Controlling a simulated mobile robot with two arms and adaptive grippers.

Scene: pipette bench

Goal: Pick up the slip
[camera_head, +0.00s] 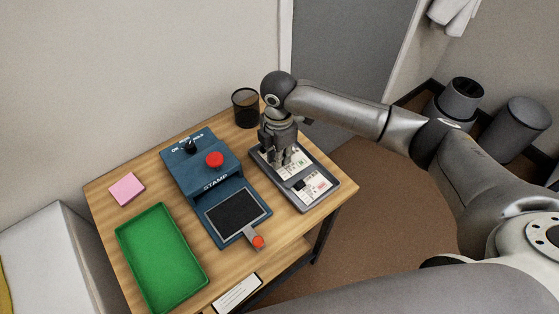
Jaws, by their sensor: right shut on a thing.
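My right gripper (281,161) reaches in from the right and points down over the grey tray (341,184) on the right of the table. It is shut on a slip (268,171), a pale printed piece at the fingertips. The fingers cover part of the slip, and I cannot tell whether it is clear of the tray. Other white printed pieces (318,187) with dark and red marks lie in the tray. My left gripper is not in view.
A blue stamp machine (185,170) with a red button and a dark pad (236,212) stands left of the tray. A green tray (160,255), a pink note block (126,189) and a black mesh cup (245,107) share the table. A white label (238,292) is at the front edge.

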